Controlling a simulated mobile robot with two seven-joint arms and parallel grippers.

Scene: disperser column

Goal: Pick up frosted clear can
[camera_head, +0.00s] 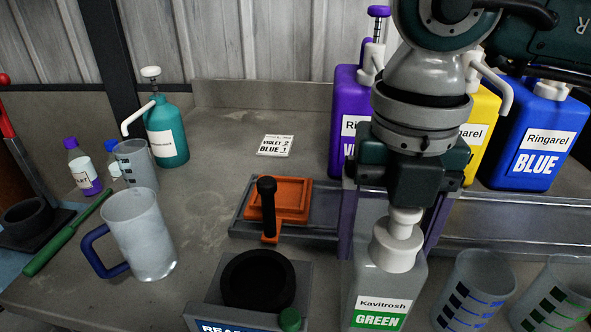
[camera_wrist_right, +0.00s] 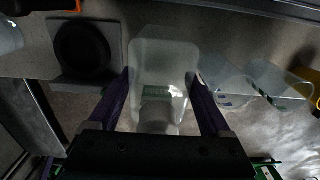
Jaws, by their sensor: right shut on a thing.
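The frosted clear can (camera_head: 383,283), with a white cap and a label reading "Kavitrosh GREEN", stands upright at the front, right of centre in the head view. My right gripper (camera_head: 392,243) comes down over it from above, its purple fingers on either side of the can. In the wrist view the can's pale body (camera_wrist_right: 163,55) lies between the two fingers (camera_wrist_right: 158,80) of the shut gripper. I cannot tell whether the can's bottom, cut off in the head view, rests on anything. My left gripper is not in view.
Graduated beakers (camera_head: 473,285) stand close right of the can. A black round holder (camera_head: 258,279) is left of it. Purple, yellow and blue (camera_head: 530,130) jugs stand behind. A frosted jug with a blue handle (camera_head: 140,235) and a teal pump bottle (camera_head: 166,135) are at left.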

